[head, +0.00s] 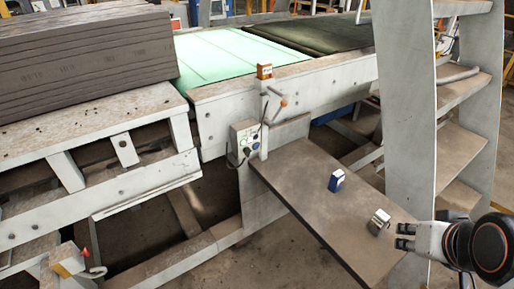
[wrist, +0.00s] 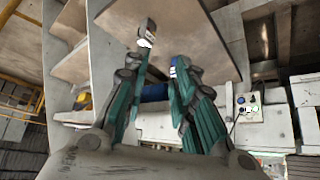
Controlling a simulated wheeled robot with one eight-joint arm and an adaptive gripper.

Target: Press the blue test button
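A small grey control box (head: 245,139) with several small buttons is mounted on the side of the conveyor frame, left of the brown board. It also shows at the right in the wrist view (wrist: 247,106). My gripper (head: 404,236) is at the lower right in the head view, well apart from the control box. In the wrist view its two fingers (wrist: 160,58) are spread with a gap between them and hold nothing.
A brown board (head: 300,192) lies below the control box. A small blue-and-white box (head: 336,181) and a small silver object (head: 379,222) stand on it, the silver one near my gripper. A grey ladder-like shelf (head: 405,110) rises at the right. Stacked dark slabs (head: 85,65) are at the left.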

